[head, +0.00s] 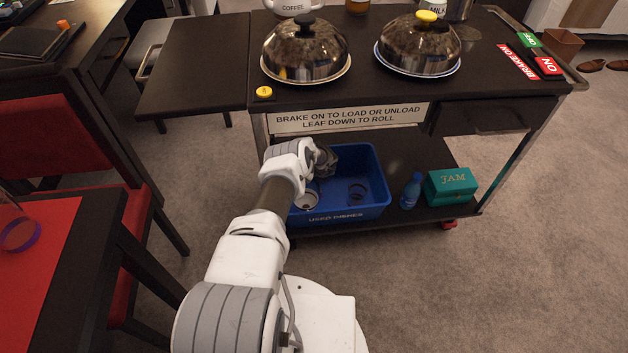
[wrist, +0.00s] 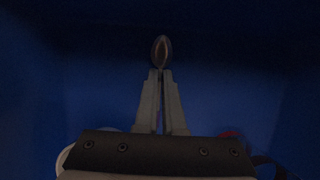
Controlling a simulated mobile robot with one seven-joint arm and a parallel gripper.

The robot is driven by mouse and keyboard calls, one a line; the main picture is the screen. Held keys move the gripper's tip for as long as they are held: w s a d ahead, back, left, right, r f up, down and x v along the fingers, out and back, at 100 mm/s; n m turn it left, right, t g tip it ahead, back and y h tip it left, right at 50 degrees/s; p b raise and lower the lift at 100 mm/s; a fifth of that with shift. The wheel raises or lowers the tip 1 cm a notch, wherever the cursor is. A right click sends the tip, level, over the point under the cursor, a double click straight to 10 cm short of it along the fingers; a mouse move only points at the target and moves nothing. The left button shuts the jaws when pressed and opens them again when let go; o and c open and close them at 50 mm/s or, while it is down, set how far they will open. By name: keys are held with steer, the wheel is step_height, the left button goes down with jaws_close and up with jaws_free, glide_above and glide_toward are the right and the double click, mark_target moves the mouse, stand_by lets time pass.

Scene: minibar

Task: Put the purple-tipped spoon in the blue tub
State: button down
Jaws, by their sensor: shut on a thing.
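The blue tub (head: 372,211), lettered on its front, stands on the lower shelf of the cart. My gripper (head: 326,160) reaches down into the tub, and its fingertips are hidden in the head view. In the wrist view my gripper (wrist: 160,76) is shut on a spoon (wrist: 162,50). The spoon's metal bowl sticks out beyond the fingertips, over the dark blue inside of the tub. A faint purple tint shows between the fingers; the rest of the handle is hidden.
A white round dish (head: 308,197) and a dark ring-shaped item (head: 357,190) lie in the tub. A blue bottle (head: 412,190) and a teal jam box (head: 450,185) stand right of it. The cart top (head: 345,88) overhangs the shelf and carries two domed plates.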

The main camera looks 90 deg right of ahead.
steer(key=c, duration=1)
jaws_free()
